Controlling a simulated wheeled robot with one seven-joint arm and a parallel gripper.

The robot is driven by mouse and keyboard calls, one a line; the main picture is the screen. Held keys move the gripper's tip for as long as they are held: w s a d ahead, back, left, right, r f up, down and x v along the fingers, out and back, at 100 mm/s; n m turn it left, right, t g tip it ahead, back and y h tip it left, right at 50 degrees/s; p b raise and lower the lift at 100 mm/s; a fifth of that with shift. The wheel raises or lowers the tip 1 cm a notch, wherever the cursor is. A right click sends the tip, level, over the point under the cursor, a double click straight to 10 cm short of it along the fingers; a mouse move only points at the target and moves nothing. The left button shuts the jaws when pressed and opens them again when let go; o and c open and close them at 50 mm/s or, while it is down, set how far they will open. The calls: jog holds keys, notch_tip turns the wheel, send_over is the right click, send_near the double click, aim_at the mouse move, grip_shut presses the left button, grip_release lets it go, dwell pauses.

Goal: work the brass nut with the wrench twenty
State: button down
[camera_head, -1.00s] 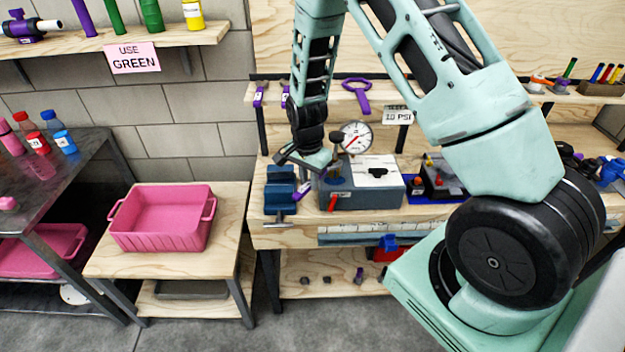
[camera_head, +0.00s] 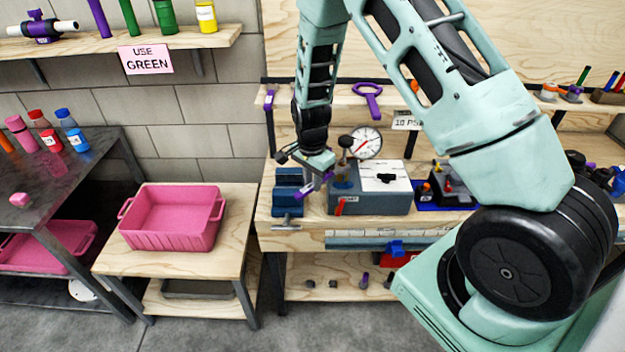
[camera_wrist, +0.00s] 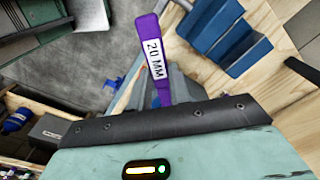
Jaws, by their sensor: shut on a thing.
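My gripper (camera_head: 318,172) is over the workbench, beside the blue vise (camera_head: 288,196). It is shut on a purple wrench (camera_head: 314,187), which slants down toward the vise. In the wrist view the wrench (camera_wrist: 155,62) carries a white label reading 20 MM and runs away from the dark edge of the gripper. The blue vise (camera_wrist: 225,38) shows at the upper right there. I cannot make out the brass nut in either view, and I cannot tell whether the wrench touches anything.
A grey box (camera_head: 362,202) with a dial gauge (camera_head: 366,142) stands right of the vise. A pink bin (camera_head: 172,218) sits on the low table to the left. Floor is free in front of the bench.

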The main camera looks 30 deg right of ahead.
aim_at(301, 196)
jog(key=shift+s+d, duration=0.35)
jog(key=shift+d, duration=0.2)
jog(key=shift+a, duration=0.15)
jog(key=shift+s+a+p, duration=0.2)
jog(key=shift+s+a, duration=0.05)
jog(key=shift+a, duration=0.75)
jog(key=shift+s+a+p, duration=0.15)
jog(key=shift+s+a, duration=0.05)
jog(key=shift+a, duration=0.8)
jog(key=shift+s+a+p, duration=0.2)
jog(key=shift+s+a, duration=0.05)
jog(key=shift+a, duration=0.75)
